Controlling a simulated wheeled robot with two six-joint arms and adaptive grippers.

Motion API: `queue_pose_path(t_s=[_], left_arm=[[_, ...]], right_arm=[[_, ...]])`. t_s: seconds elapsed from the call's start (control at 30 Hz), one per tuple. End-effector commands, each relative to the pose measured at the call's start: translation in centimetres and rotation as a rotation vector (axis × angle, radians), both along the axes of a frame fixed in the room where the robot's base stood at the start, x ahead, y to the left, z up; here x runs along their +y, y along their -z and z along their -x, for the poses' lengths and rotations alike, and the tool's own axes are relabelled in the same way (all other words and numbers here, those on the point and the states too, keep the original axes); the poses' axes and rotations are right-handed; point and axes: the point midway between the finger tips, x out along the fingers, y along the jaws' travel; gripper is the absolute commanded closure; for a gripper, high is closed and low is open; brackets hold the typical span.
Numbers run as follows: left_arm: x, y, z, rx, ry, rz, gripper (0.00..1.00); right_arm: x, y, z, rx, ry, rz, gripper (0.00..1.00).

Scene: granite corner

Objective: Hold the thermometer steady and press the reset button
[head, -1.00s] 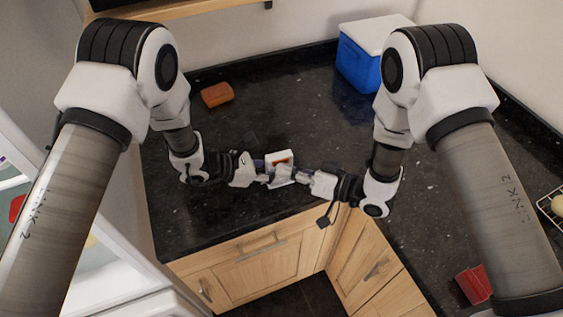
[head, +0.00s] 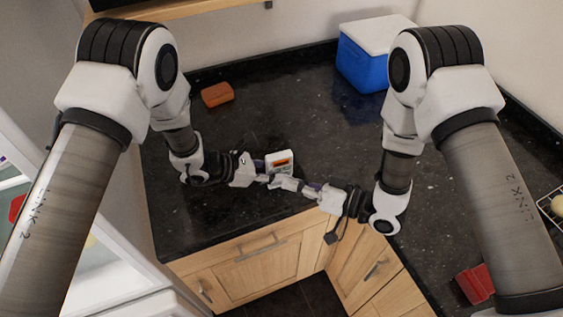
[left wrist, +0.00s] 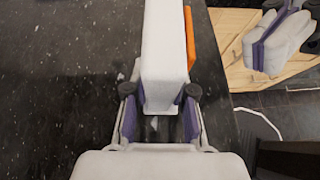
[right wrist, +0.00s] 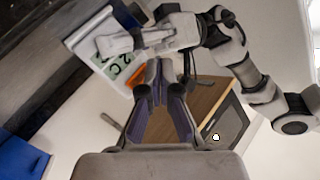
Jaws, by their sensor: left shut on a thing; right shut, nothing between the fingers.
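The thermometer is a small white unit (head: 275,156) with an orange part (head: 283,162) on its face, upright above the counter in the head view. My left gripper (head: 266,178) is shut on it; the left wrist view shows its white body (left wrist: 166,45) between the fingers, orange at its right side (left wrist: 189,38). The right wrist view shows its display (right wrist: 112,66) and orange part (right wrist: 136,76), partly covered by my left gripper. My right gripper (head: 280,182) is shut and empty, just in front of the thermometer; contact cannot be told.
The dark granite counter (head: 220,135) has free room behind the grippers. An orange block (head: 217,94) lies at the back left, and a blue box with a white lid (head: 362,60) stands at the back. A red object (head: 475,284) and a wire rack (head: 550,205) are at right.

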Motion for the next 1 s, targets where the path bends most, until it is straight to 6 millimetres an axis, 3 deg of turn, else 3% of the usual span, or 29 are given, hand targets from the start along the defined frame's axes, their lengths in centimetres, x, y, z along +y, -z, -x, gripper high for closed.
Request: queue_pose_path(t_s=[0.3, 0.93, 0.97, 1.0], left_arm=[[0.0, 0.0, 0.0, 0.0, 0.0, 0.0, 0.95], [0.0, 0.0, 0.0, 0.0, 0.0, 0.0, 0.95], [0.0, 0.0, 0.0, 0.0, 0.0, 0.0, 0.65], [0.0, 0.0, 0.0, 0.0, 0.0, 0.0, 0.51]], right_arm=[[-0.8, 0.0, 2.5, 0.001, 0.002, -0.001, 1.0], [-0.8, 0.0, 2.5, 0.0, 0.001, -0.001, 1.0], [-0.8, 0.0, 2.5, 0.0, 0.001, -0.001, 1.0], [-0.8, 0.0, 2.5, 0.0, 0.001, -0.001, 1.0]])
